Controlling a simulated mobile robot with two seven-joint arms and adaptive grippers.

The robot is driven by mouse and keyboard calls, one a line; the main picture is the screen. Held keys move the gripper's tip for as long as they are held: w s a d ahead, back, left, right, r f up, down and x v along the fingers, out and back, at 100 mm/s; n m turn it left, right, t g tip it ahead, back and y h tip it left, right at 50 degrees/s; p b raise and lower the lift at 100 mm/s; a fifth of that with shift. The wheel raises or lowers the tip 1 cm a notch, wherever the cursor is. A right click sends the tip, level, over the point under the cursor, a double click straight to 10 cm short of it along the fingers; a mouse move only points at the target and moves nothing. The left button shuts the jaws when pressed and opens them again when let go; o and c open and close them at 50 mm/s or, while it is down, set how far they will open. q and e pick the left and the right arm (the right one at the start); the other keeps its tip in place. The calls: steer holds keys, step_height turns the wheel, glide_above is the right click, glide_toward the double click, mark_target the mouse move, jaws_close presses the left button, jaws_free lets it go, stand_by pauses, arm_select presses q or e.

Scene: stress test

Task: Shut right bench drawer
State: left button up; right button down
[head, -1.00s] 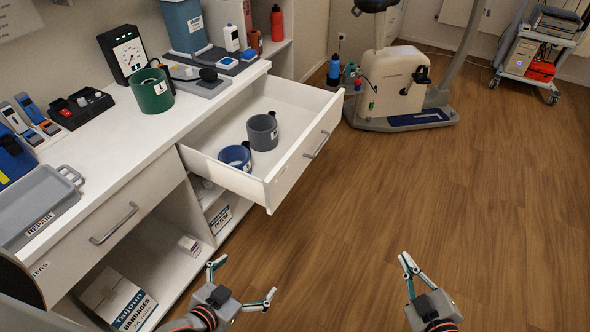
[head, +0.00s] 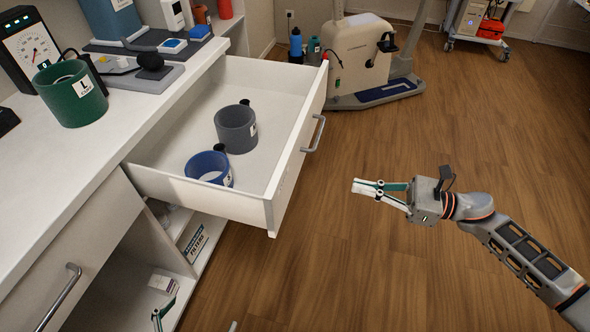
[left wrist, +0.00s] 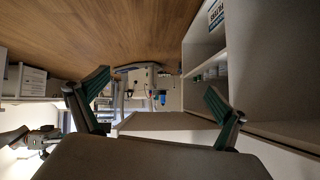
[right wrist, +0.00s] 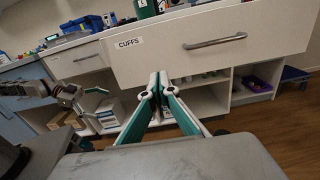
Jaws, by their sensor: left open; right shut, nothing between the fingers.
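The right bench drawer (head: 291,165) stands pulled out from the white bench. It holds a grey cuff (head: 236,130) and a blue cuff (head: 207,172). Its bar handle (head: 314,134) is on the front panel. In the right wrist view the front panel (right wrist: 160,65), labelled CUFFS, and the handle (right wrist: 215,41) face the camera. My right gripper (head: 356,187) is shut and empty, to the right of the drawer front with a gap over the floor. My left gripper (head: 195,321) is open and empty at the bottom edge, mostly cut off.
A closed drawer with a handle (head: 62,297) is at the lower left. A green cuff (head: 70,94) stands on the bench top. An exercise bike (head: 358,55) stands on the floor beyond the drawer.

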mark_target(293, 172)
steer(key=p+x, duration=0.1)
steer(key=x, duration=1.2)
steer(key=shift+w+p, duration=0.1)
steer(key=shift+p, duration=0.2)
steer(key=shift+a, duration=0.4)
arm_select(q)
steer(key=shift+s+a, duration=0.15)
steer(key=shift+a, duration=0.05)
steer(key=shift+s+f, duration=0.1)
steer(key=shift+s, duration=0.05)
